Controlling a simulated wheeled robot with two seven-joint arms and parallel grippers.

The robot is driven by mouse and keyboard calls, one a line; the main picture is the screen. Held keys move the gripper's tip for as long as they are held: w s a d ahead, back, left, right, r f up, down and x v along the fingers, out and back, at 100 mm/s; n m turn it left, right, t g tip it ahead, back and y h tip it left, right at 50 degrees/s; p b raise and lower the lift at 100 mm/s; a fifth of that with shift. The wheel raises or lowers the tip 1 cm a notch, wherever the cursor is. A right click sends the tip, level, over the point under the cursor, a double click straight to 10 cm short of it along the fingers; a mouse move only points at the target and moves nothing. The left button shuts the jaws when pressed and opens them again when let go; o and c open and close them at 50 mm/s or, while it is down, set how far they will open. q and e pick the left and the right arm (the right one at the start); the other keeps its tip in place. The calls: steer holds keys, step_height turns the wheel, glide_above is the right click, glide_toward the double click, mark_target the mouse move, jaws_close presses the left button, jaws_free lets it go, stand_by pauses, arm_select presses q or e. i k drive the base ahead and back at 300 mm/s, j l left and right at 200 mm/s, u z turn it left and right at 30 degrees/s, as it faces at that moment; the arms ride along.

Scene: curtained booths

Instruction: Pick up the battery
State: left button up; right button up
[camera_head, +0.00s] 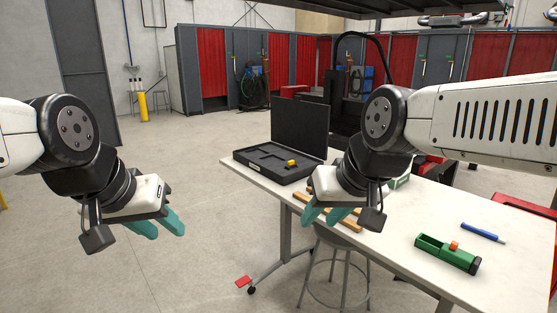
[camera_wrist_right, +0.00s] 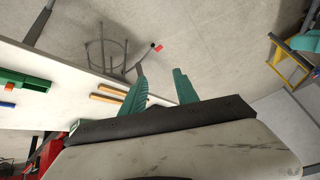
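No object is plainly recognisable as the battery. A small yellow block (camera_head: 291,162) sits at the open black case (camera_head: 262,170) on the table, and a small orange piece (camera_head: 454,245) sits on a green holder (camera_head: 440,253) nearer the front right; I cannot tell whether either is the battery. My right gripper (camera_head: 320,221) is at the table's near edge, left of the holder, with teal fingers spread and nothing between them; it shows in the right wrist view (camera_wrist_right: 160,88). My left gripper (camera_head: 165,232) hangs over the floor left of the table, open and empty.
The white table (camera_head: 410,215) holds wooden strips (camera_head: 345,222), partly hidden by my right gripper, and a blue pen-like tool (camera_head: 482,232). A stool (camera_head: 335,270) stands under the near edge. Open floor lies left. Red-curtained booths (camera_head: 211,62) are far back.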

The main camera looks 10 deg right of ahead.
mark_target(291, 165)
steer(key=i+j+z, duration=0.15)
steer(key=i+j, duration=0.15)
steer(key=i, duration=0.25)
steer(key=i+j+z, duration=0.15)
steer(key=i+j, duration=0.2)
steer(key=i, duration=0.15)
steer(key=i+l, duration=0.1)
steer(key=i, duration=0.3)
steer(key=i+l+z, duration=0.1)
steer(key=i, duration=0.3)
